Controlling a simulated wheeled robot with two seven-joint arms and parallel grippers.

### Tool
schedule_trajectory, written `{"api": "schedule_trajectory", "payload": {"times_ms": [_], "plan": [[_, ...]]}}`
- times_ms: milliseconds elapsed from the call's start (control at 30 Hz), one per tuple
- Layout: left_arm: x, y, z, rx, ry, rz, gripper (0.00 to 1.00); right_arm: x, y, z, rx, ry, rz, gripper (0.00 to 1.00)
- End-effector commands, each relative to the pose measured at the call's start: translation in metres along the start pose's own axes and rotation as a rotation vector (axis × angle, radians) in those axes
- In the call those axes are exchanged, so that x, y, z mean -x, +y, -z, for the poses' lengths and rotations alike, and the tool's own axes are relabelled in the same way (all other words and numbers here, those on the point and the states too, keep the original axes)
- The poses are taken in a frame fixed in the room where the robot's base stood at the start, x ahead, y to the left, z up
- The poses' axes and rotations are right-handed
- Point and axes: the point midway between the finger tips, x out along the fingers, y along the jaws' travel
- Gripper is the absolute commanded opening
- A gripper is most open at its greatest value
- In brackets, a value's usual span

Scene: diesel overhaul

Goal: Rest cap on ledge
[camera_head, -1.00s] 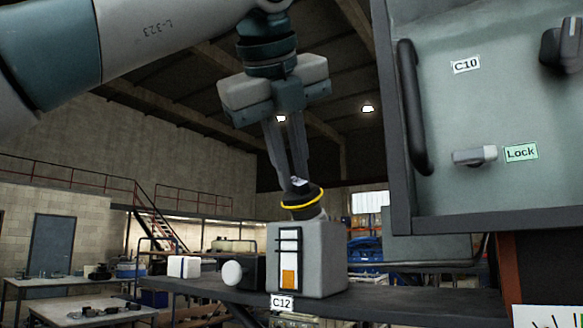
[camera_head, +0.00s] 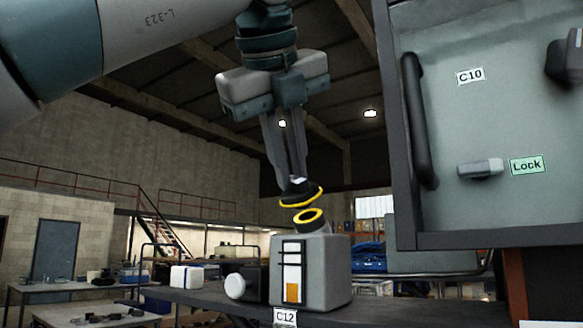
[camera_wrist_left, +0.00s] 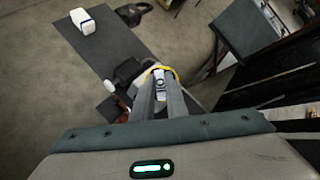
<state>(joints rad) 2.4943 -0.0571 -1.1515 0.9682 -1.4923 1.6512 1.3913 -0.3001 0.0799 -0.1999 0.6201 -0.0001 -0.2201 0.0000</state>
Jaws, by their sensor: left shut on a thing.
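My left gripper (camera_head: 292,180) is shut on a dark cap (camera_head: 299,194) with a yellow ring around its lower rim. The cap is slightly tilted and hangs just above the open neck (camera_head: 309,217) of a grey container, apart from it. The neck also has a yellow ring. The grey container (camera_head: 325,270) has a black, white and orange gauge on its front and stands on a dark ledge (camera_head: 208,301) by the C12 label. In the left wrist view, the cap's yellow rim (camera_wrist_left: 160,69) shows beyond the fingers. My right gripper is not seen.
Left of the container on the ledge are a dark item with a round white end (camera_head: 235,287) and a white block (camera_head: 187,276). A large grey cabinet (camera_head: 440,130) with a black handle, labelled C10 and Lock, fills the right side.

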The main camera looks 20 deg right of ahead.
Motion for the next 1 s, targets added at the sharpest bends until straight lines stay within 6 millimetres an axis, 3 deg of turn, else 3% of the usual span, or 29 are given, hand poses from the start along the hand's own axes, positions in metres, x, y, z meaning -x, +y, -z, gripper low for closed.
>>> {"api": "schedule_trajectory", "payload": {"times_ms": [467,1000], "plan": [[0.003,0.0,-0.001,0.0,-0.001,0.001,0.0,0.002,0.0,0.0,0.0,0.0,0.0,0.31],[0.035,0.0,-0.013,0.0,-0.001,0.001,0.0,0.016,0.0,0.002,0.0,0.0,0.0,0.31]]}}
